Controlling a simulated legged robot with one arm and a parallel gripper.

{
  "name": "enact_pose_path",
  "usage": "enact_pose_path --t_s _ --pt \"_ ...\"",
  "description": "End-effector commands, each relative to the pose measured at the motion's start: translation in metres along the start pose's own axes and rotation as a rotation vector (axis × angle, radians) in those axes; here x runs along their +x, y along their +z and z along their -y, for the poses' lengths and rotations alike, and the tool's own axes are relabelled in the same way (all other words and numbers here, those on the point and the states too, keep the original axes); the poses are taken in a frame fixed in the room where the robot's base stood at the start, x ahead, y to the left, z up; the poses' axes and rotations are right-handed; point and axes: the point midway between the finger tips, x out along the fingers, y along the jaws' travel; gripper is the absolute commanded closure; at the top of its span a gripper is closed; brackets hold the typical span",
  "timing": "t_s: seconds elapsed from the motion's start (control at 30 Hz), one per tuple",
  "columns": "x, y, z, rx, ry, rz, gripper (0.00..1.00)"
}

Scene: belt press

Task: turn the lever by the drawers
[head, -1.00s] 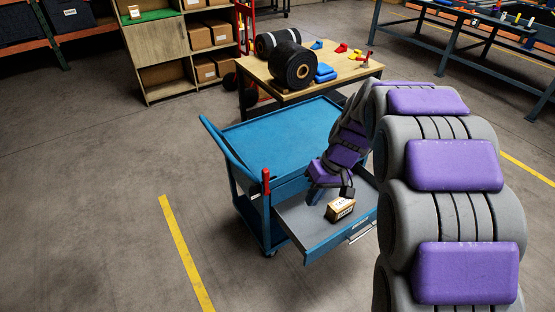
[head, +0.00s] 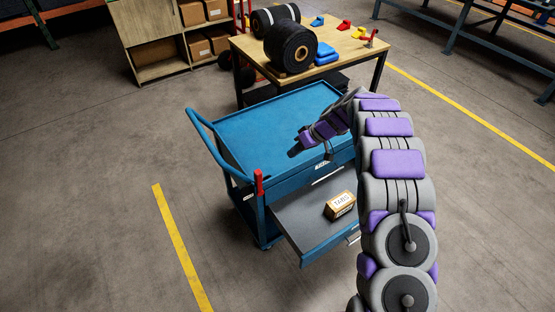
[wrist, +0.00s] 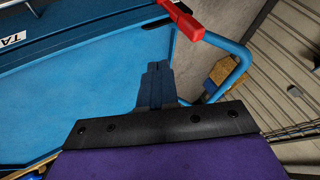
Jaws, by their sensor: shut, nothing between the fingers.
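The red lever (head: 259,183) stands upright at the near left corner of the blue cart (head: 262,130), beside the drawers. In the wrist view the red lever (wrist: 184,20) is at the top, past the fingertips and a little right of them. My gripper (head: 294,151) is over the cart's top, right of the lever and apart from it. Its fingers (wrist: 156,68) are together and empty. The lower drawer (head: 300,220) is pulled out, with a small tan box (head: 340,204) marked TABS in it. The upper drawer (head: 310,178) looks shut.
The cart's blue push handle (head: 208,140) rises on its left side. A wooden table (head: 345,52) with a black roll (head: 291,47) stands behind the cart. A wooden shelf (head: 157,40) with boxes is at the back left. The floor left of the cart is clear.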

Motion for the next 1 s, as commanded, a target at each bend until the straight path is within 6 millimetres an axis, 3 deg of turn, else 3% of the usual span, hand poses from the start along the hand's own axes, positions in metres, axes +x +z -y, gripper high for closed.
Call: enact_pose_path --t_s 0.6,0.8,1.0 --pt "0.102 0.002 -0.001 0.001 -0.003 0.004 1.0" --pt "0.11 0.0 0.022 -0.001 0.002 0.002 1.0" --pt "0.116 0.001 0.033 0.002 0.0 0.003 1.0"
